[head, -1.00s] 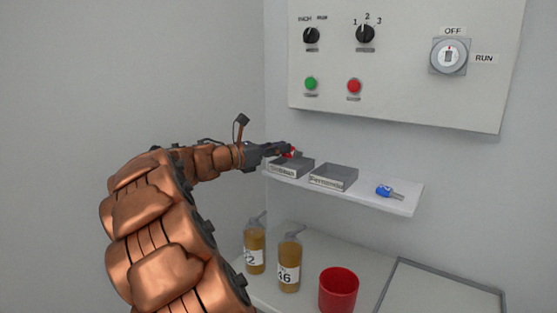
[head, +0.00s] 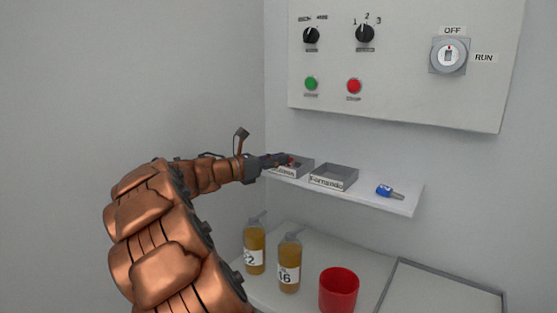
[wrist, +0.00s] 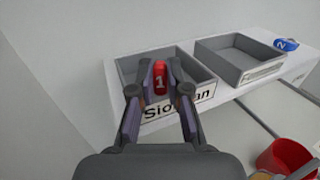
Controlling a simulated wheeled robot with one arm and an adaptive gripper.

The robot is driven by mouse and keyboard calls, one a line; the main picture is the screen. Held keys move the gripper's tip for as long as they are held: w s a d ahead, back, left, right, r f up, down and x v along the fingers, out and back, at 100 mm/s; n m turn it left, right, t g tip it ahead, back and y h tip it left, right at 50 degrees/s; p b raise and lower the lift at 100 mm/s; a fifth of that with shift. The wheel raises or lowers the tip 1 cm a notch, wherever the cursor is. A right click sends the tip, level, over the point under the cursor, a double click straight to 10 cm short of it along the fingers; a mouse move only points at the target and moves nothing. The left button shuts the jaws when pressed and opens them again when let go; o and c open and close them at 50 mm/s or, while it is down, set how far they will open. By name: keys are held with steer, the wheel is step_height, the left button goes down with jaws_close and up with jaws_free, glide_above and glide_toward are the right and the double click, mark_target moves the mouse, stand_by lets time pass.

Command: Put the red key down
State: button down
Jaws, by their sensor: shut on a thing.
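The red key (wrist: 161,82), marked 1, is between the fingers of my gripper (wrist: 160,72) in the wrist view. My gripper is shut on it. The key is over or inside the left grey tray (head: 306,166), whose label is partly covered by my fingers in the wrist view. I cannot tell whether the key touches the tray floor.
A second grey tray (head: 334,184), labelled Fernando, stands to the right on the white shelf (head: 376,203). A blue key (head: 389,191) lies beyond it. Below are two amber bottles (head: 254,248) (head: 289,265) and a red cup (head: 338,290). The control panel (head: 420,95) is above.

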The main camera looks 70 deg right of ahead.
steer(key=shift+s+f, duration=0.1)
steer(key=shift+f, duration=0.7)
steer(key=c, duration=1.1)
jaws_free()
steer(key=shift+f, duration=0.1)
steer(key=shift+c, duration=0.2)
steer(key=shift+r, duration=0.25)
steer(key=r+v, duration=0.1)
steer(key=v, duration=0.6)
steer(key=shift+w+a+r, duration=0.25)
